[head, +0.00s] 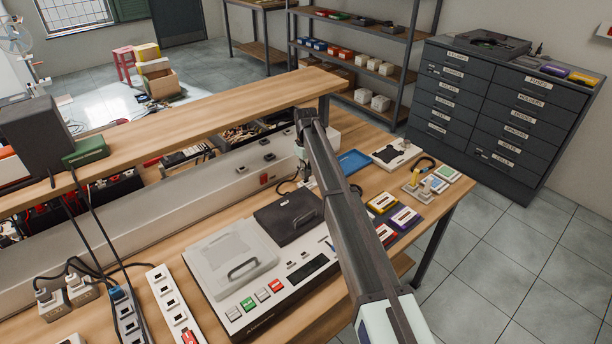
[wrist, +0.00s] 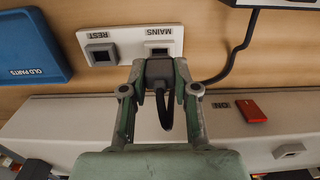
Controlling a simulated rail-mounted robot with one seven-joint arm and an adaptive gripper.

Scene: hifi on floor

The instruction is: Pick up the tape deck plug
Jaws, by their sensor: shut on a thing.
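The tape deck (head: 260,270) stands on the workbench, grey and black with coloured buttons. In the wrist view, my gripper (wrist: 160,88) is shut on a dark plug (wrist: 158,70), one finger on each side. A black cord (wrist: 164,108) hangs from the plug between the fingers. In the head view, my arm hides the plug and most of the gripper.
A blue OLD PARTS tray (wrist: 32,48) lies left of the plate in the wrist view. A red ON switch (wrist: 251,111) is on the pale trunking. A raised wooden shelf (head: 180,122) runs behind the bench. Cassettes (head: 404,218) lie at the bench's right.

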